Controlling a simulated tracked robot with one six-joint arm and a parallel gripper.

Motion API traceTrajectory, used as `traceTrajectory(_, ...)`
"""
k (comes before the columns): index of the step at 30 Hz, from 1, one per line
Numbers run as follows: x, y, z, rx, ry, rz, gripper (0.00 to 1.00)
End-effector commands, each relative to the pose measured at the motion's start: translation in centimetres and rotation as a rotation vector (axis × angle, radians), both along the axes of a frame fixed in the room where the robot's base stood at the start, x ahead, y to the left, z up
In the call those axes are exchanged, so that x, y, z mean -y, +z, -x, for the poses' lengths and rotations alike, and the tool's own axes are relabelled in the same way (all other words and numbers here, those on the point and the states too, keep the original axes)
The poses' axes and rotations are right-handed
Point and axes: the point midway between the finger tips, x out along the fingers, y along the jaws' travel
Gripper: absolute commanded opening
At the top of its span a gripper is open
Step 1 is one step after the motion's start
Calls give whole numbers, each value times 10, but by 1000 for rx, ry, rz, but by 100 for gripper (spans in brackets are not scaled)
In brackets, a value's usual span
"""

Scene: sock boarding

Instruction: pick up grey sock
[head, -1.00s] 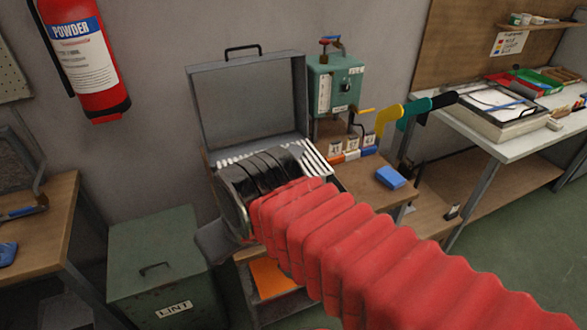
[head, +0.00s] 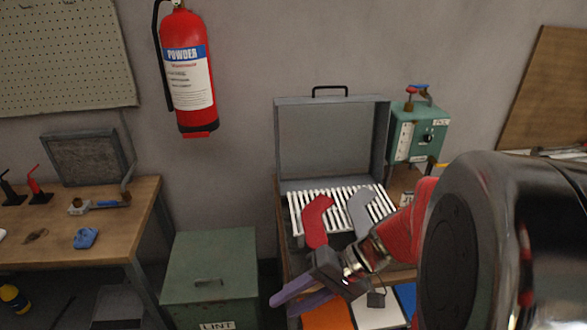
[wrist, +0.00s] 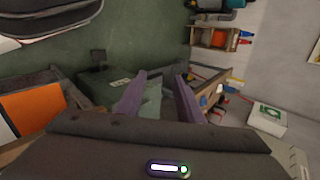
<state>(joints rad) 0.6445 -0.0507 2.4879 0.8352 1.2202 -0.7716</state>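The grey sock (head: 364,211) lies on the right part of a white slatted rack (head: 340,198) in the open grey press. A red sock (head: 316,221) lies on the rack to its left. My gripper (head: 280,307) is in front of and below the rack, pointing down and left, away from the grey sock. Its two purple fingers are apart with nothing between them, as the wrist view (wrist: 160,85) also shows. My arm passes close in front of the grey sock's lower end and may hide part of it. The grey sock is not seen in the wrist view.
The raised press lid (head: 332,140) stands behind the rack. A green control box (head: 418,137) is at its right. A green lint bin (head: 208,270) stands left of the press. Orange (head: 325,316) and white (head: 377,314) panels lie below the gripper. A wooden bench (head: 140,220) is at left.

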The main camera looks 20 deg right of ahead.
Motion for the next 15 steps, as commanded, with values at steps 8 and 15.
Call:
traceTrajectory(8, 42, -10, -30, 114, -221, -248, 34)
traceTrajectory(15, 101, -20, -49, 270, -459, -391, 34)
